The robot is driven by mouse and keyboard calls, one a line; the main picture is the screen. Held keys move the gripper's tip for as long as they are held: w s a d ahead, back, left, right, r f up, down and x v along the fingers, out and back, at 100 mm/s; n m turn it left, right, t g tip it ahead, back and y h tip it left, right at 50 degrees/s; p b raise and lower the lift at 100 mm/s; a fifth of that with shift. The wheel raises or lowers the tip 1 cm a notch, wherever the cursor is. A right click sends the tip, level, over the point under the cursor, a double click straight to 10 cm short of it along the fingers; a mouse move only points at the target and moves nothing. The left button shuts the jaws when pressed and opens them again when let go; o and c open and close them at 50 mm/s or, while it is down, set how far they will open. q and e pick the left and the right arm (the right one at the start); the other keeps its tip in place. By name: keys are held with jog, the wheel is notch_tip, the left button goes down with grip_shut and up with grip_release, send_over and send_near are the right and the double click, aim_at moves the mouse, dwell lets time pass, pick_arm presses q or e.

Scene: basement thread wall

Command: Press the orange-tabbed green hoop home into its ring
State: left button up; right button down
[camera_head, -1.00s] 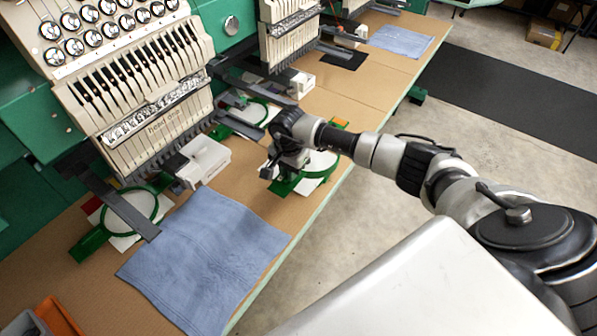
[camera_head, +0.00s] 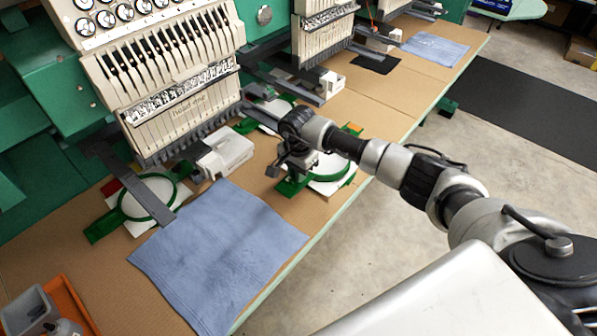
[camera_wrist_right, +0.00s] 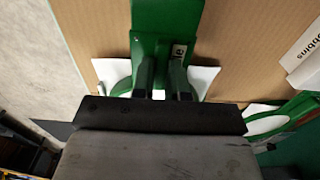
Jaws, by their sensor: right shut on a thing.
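The orange-tabbed green hoop (camera_head: 345,180) is at the table's front edge in the head view, with white sheet (camera_head: 330,165) around and inside it. Its orange tab (camera_head: 350,128) shows behind my arm. My right gripper (camera_head: 290,170) is at the hoop's left side, pointing down and shut on its green part. In the right wrist view, the fingers (camera_wrist_right: 162,82) close at a broad green piece (camera_wrist_right: 166,20) above white sheet. The hoop's ring is largely hidden by my arm and gripper; I cannot tell how deep the hoop sits. My left gripper is out of view.
Another green hoop (camera_head: 120,205) lies under the nearest embroidery head (camera_head: 170,85), and a third (camera_head: 265,125) lies farther back. A white box (camera_head: 228,152) and blue cloth (camera_head: 215,255) are on the table. An orange tray (camera_head: 75,305) is lower left. Bare tabletop lies beyond the hoop.

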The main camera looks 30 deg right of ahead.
jog(key=shift+f+b, duration=0.15)
jog(key=shift+b, duration=0.5)
dwell(0.9)
jog(key=shift+s+a+f+b, duration=0.1)
jog(key=shift+s+f+b, duration=0.05)
jog(key=shift+f+b, duration=0.3)
dwell(0.4)
jog(key=shift+b, duration=0.45)
dwell(1.1)
jog(key=shift+f+b, duration=0.35)
jog(key=shift+b, duration=0.1)
dwell(0.5)
jog(key=c, duration=1.1)
grip_release()
jog(key=shift+o, duration=0.2)
